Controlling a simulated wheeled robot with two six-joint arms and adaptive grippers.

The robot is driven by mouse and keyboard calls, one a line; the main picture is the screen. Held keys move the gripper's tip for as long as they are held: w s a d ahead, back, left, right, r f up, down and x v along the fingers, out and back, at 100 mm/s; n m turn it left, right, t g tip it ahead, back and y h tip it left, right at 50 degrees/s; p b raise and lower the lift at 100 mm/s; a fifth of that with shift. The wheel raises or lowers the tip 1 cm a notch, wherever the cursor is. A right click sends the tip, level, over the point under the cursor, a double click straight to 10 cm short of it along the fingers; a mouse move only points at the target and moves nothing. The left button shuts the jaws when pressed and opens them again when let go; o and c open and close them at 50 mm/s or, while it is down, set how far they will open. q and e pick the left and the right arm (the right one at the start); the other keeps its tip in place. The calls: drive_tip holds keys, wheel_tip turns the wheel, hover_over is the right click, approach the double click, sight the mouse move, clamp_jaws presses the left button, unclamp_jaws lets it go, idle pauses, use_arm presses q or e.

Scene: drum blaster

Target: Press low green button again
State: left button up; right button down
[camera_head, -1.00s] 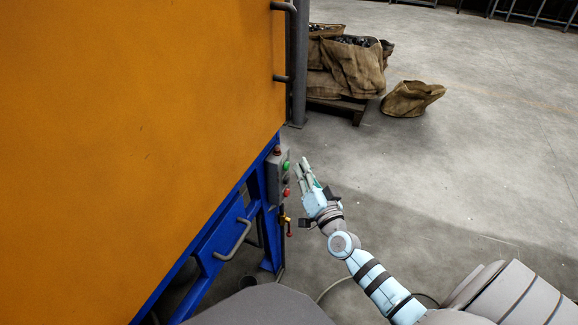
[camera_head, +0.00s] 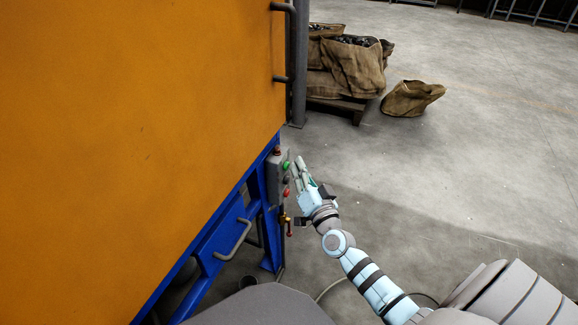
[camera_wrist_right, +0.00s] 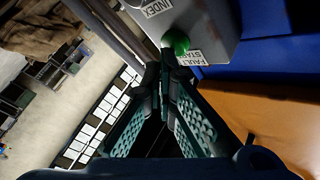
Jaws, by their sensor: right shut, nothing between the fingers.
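The grey control box (camera_head: 274,172) is fixed on the blue frame of the orange cabinet. Its side carries a bright green button (camera_head: 286,165), a darker button below it and a red button (camera_head: 286,193) lowest. My right gripper (camera_head: 296,165) is just right of the box, its shut fingers pointing up toward it, with nothing held. In the right wrist view a round green button (camera_wrist_right: 175,42) lies just beyond my fingertips (camera_wrist_right: 161,68), between labels reading INDEX and FAULT; I cannot tell whether they touch. Which green button this is, I cannot tell. My left gripper is out of view.
The orange cabinet panel (camera_head: 130,110) fills the left. A grey handle (camera_head: 233,240) and a small yellow valve with a red end (camera_head: 287,222) sit below the box. Sacks (camera_head: 352,65) stand on a pallet behind. The floor to the right is clear.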

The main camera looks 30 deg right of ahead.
drive_tip(key=shift+w+a, duration=0.15)
drive_tip(key=shift+w, duration=0.05)
drive_tip(key=shift+s, duration=0.1)
idle(0.4)
drive_tip(key=shift+s+d, duration=0.5)
drive_tip(key=shift+s, duration=0.15)
drive_tip(key=s+d, duration=0.1)
drive_tip(key=s, duration=0.1)
drive_tip(key=s+d+p, duration=0.1)
drive_tip(key=s, duration=0.1)
drive_tip(key=shift+d, duration=0.4)
idle(0.7)
